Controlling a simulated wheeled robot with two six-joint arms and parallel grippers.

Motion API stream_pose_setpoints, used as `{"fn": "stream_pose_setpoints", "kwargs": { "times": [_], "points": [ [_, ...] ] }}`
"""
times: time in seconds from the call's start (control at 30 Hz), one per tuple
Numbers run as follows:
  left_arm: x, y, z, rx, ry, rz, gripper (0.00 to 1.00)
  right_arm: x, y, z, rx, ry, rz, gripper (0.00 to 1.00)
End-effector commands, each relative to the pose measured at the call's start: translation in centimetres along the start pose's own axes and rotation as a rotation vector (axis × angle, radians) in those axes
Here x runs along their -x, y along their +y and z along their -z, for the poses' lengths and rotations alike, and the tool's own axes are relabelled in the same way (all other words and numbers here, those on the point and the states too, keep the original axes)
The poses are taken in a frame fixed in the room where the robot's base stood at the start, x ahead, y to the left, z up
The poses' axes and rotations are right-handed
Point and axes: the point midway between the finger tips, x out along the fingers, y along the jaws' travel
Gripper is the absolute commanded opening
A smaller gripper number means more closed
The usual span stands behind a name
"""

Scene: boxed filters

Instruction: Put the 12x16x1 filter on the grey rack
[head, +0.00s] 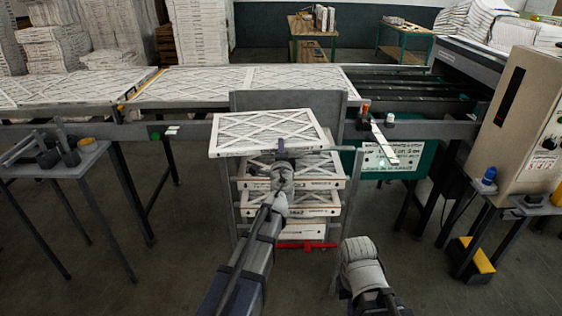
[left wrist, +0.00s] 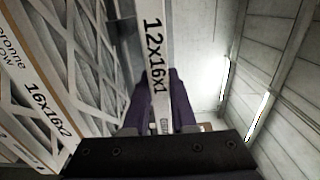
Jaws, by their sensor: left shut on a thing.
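The 12x16x1 filter (head: 240,133) is a thin white-framed panel with crossed strips, held roughly level in the head view. Its printed edge (left wrist: 155,55) runs between my left gripper's purple fingers in the left wrist view. My left gripper (head: 281,149) is shut on its near edge. The grey rack (head: 241,101) stands below and behind, with a tall back panel and side posts; several filters (head: 315,183) are stacked in it. I cannot tell whether the held filter touches the stack. My right gripper (head: 360,254) is low, right of the rack; its fingers are unclear.
A conveyor (head: 200,84) with large filters runs behind the rack. A grey side table (head: 60,165) is at left. A beige control cabinet (head: 530,125) stands at right. In the left wrist view, a 16x16x2 filter (left wrist: 45,105) is close at left. Floor in front is clear.

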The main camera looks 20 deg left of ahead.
Motion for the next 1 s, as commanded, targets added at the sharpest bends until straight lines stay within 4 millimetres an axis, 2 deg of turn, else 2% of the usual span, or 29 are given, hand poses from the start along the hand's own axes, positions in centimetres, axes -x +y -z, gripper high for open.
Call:
{"fn": "stream_pose_setpoints", "kwargs": {
  "times": [0.3, 0.77, 0.8, 1.0],
  "points": [
    [0.0, 3.6, 0.0, -0.001, 0.0, 0.0, 0.0, -3.6, -0.3, 0.2, 0.0, 0.0, 0.0, 0.0],
    [0.0, 4.1, 0.0, -0.001, 0.0, 0.0, 0.0, -4.0, -0.4, 0.2, 0.0, 0.0, 0.0, 0.0],
    [0.0, 3.9, 0.0, 0.0, 0.0, 0.0, 0.28, -3.9, -0.4, 0.2, 0.0, 0.0, 0.0, 0.0],
    [0.0, 3.9, 0.0, 0.0, 0.0, 0.0, 0.5, -3.9, -0.4, 0.2, 0.0, 0.0, 0.0, 0.0]
  ]
}}
